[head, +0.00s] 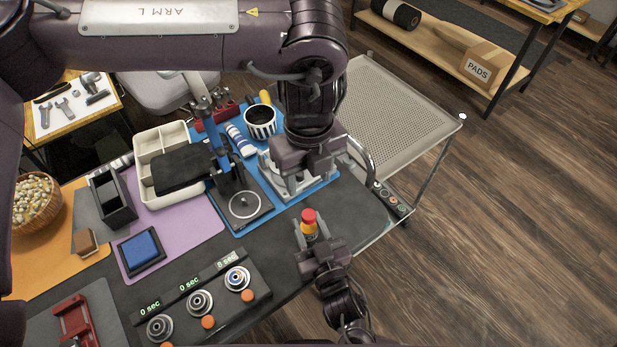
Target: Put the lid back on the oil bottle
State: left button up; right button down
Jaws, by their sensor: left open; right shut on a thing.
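My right gripper (312,245) is shut on a small upright thing, which looks like the oil bottle (310,230), with a yellow-orange body. A red cap-like part (308,215) shows at its top; I cannot tell whether it is seated or loose. My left gripper (300,182) is open, above and a little behind the bottle, over the blue mat. Its fingertips are partly hidden, and no lid shows clearly in it.
A grey-white fixture (278,183) sits under my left gripper. A black stand (243,206) is to its left, with a striped cup (260,121) behind. A timer panel (215,290) lies in front.

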aim_at(312, 234)
jog(key=c, duration=0.8)
grip_release()
jog(key=shift+c, duration=0.2)
jog(key=b+v, duration=0.1)
jog(key=v, duration=0.6)
jog(key=shift+s+d, duration=0.15)
jog(key=shift+s, duration=0.2)
